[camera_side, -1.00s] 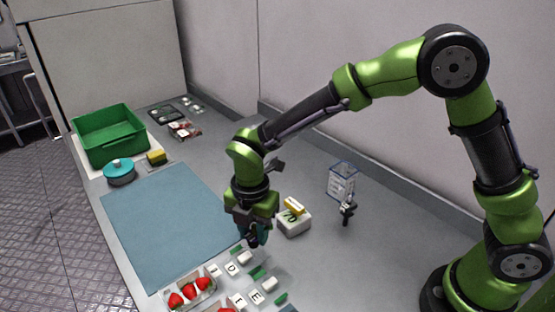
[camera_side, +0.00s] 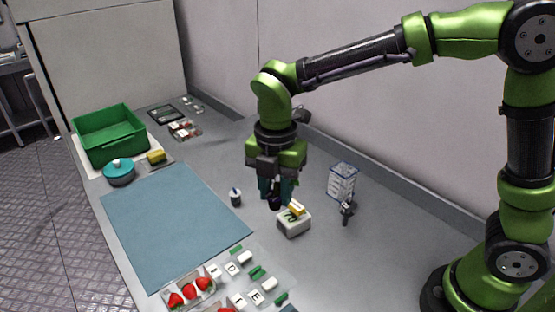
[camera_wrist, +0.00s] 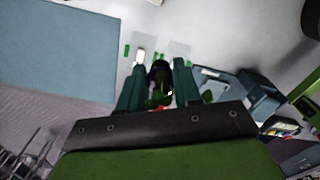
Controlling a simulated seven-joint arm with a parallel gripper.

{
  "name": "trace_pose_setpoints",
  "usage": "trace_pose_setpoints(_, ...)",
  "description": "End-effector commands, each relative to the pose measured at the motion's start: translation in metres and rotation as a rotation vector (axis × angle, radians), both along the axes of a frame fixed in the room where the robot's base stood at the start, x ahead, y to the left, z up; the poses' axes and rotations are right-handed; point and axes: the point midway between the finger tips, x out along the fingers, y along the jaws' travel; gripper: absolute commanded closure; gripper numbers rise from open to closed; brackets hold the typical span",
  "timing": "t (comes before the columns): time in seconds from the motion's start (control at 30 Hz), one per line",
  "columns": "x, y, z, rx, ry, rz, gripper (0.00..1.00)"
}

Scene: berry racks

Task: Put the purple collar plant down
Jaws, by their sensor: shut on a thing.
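My gripper (camera_side: 275,192) points down over the grey bench, behind and left of a white block. Its fingers are shut on a small dark plant pot (camera_side: 275,202), taken as the purple collar plant. In the wrist view, my gripper (camera_wrist: 160,88) has its two teal fingers on either side of the plant (camera_wrist: 160,72), which shows a dark pot and some green leaf. The collar's colour is hard to make out. I cannot tell whether the pot touches the bench. Another small dark pot (camera_side: 236,199) stands on the bench to the left.
A clear box on a stand (camera_side: 342,182) is to the right. White labelled tiles and strawberries in a tray (camera_side: 190,291) lie in front. The blue mat (camera_side: 170,220) is clear; a green crate (camera_side: 108,137) stands behind it.

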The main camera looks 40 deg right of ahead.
Motion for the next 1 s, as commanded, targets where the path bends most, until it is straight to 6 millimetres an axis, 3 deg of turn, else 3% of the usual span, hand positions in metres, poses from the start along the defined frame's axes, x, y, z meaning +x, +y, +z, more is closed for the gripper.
trace_pose_setpoints(0.27,0.067,-0.047,0.004,0.004,0.0,-0.02,0.96)
trace_pose_setpoints(0.53,0.144,-0.148,0.002,0.003,0.0,-0.049,0.96)
trace_pose_setpoints(0.8,0.172,-0.217,-0.002,-0.001,0.0,-0.063,0.96)
trace_pose_setpoints(0.9,0.177,-0.234,-0.004,-0.002,0.001,-0.068,0.96)
trace_pose_setpoints(1.0,0.176,-0.23,-0.022,-0.002,0.004,-0.061,0.96)
